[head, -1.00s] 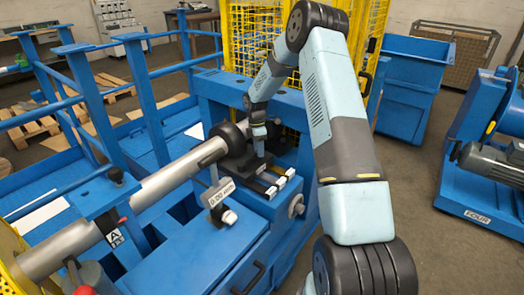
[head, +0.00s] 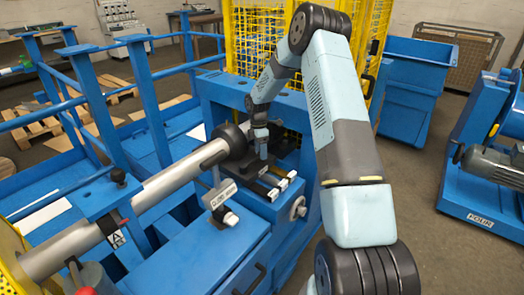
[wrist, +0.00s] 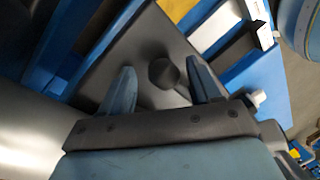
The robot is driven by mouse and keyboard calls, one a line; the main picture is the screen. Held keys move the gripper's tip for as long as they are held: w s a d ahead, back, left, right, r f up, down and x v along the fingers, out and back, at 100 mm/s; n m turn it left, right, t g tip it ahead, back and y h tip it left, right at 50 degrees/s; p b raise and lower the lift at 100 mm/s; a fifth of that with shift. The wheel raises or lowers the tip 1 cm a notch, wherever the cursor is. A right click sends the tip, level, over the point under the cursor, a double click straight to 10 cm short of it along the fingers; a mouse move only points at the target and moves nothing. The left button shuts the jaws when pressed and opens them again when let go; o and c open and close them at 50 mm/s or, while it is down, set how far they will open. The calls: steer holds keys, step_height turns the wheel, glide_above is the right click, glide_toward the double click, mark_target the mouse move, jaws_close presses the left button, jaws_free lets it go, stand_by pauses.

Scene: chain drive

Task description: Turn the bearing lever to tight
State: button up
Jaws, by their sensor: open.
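My gripper (wrist: 162,85) is open, its two blue-grey fingers spread in the wrist view. A dark rounded knob (wrist: 166,73), seen nearly end-on, shows between and just beyond the fingertips. It looks like the bearing lever's end, but I cannot tell its setting. I see no clear contact between fingers and knob. A dark grey plate-like surface (wrist: 150,40) lies behind it. In the head view my gripper (head: 264,155) points down at the dark bearing block (head: 284,143) beside the black collar (head: 232,140) on the shaft. The lever is hidden or too small there.
A silver shaft (head: 172,183) runs left from the collar. Yellow mesh guarding (head: 250,45) rises behind the blue frame. Pale and yellow bars (head: 272,187) lie just right of the bearing.

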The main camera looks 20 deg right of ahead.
step_height(320, 180, up, 14)
steer(key=w, duration=0.2)
steer(key=shift+w+f, duration=0.25)
steer(key=shift+w, duration=0.1)
steer(key=shift+a+r, duration=0.1)
steer(key=s+a+r+m+t+h, duration=0.15)
steer(key=s+r+m+t, duration=0.5)
steer(key=s+r, duration=1.5)
steer(key=s+r+m+t+y, duration=0.1)
steer(key=s+m, duration=1.1)
steer(key=s, duration=1.3)
steer(key=shift+s+a+r+y, duration=0.15)
steer(key=shift+s+r+y, duration=0.2)
steer(key=shift+r, duration=0.5)
